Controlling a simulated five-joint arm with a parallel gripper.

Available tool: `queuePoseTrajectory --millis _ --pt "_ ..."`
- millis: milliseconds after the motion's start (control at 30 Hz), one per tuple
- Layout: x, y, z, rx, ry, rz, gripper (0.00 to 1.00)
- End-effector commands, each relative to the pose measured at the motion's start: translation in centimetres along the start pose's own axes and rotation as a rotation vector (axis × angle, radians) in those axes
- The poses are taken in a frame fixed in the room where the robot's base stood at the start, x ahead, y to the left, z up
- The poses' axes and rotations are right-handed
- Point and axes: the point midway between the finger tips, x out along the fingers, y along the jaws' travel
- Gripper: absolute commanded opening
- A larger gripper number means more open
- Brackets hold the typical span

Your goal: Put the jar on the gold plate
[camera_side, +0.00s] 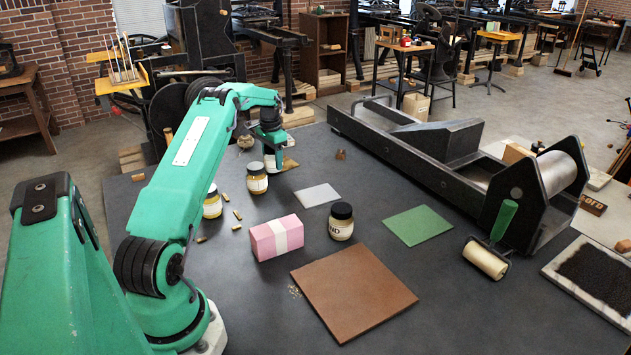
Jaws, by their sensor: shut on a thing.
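My green gripper (270,159) is at the far side of the dark table, pointing down. It is shut on a jar (257,180) with a pale label and amber contents. The jar shows just below and left of the fingers. The fingers partly merge with the jar's top, and I cannot tell whether its base touches the table.
A similar jar (212,204) stands near my arm, with several small brass pieces beside it. A dark-lidded jar (341,222) stands by a pink block (276,238). Grey (317,195), green (418,225) and brown (353,288) plates lie flat. A press (440,150) fills the right.

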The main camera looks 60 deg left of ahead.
Motion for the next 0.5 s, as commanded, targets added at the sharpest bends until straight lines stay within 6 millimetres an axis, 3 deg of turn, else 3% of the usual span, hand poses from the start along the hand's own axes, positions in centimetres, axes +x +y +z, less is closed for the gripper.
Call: queuePoseTrajectory --millis 500 --pt "0.67 -0.04 -0.06 0.0 0.002 -0.002 0.26"
